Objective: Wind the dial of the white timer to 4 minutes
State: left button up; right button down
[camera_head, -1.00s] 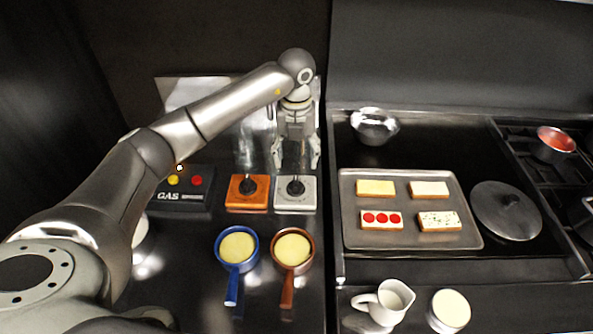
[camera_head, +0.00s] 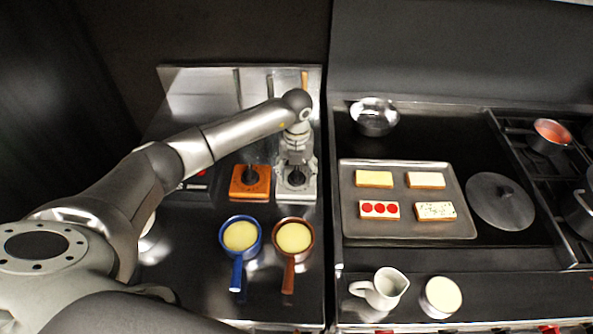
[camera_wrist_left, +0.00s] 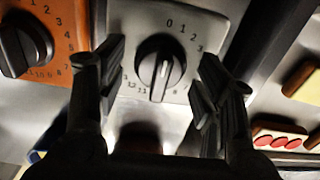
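The white timer (camera_head: 309,190) stands on the dark counter, right of the orange timer (camera_head: 248,194). In the left wrist view, the white timer (camera_wrist_left: 205,22) shows its black dial (camera_wrist_left: 160,66) and printed numbers around it. I cannot tell for sure which number the dial's mark points at. My left gripper (camera_head: 297,182) is over the white timer, pointing down. In the left wrist view, its fingers (camera_wrist_left: 163,88) are open, one on each side of the dial and apart from it. My right gripper is not in view.
A blue pan (camera_head: 257,249) and a brown pan (camera_head: 309,251) stand in front of the timers. A tray (camera_head: 349,215) with toasts lies to the right, with a metal bowl (camera_head: 374,118) behind. The black GAS box is partly behind my arm.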

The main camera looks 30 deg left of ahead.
pick_arm(q)
jog(key=c, duration=0.8)
jog(key=shift+c, duration=0.2)
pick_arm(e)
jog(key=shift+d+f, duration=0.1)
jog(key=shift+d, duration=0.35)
pick_arm(q)
jog(key=m+b, duration=0.2)
jog(key=b, duration=0.1)
jog(key=shift+f+m, duration=0.15)
jog(key=shift+m, duration=0.15)
jog(key=m+b, duration=0.4)
jog(key=shift+m, duration=0.3)
jog(key=m+b, duration=0.3)
jog(key=shift+m+b, duration=1.2)
jog(key=shift+m, duration=0.7)
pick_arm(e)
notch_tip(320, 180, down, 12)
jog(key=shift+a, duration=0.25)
pick_arm(q)
jog(key=shift+r, duration=0.2)
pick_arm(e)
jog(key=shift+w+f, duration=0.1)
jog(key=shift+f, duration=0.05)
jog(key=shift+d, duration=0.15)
pick_arm(q)
jog(key=o, duration=1.1)
jog(key=shift+c, duration=0.2)
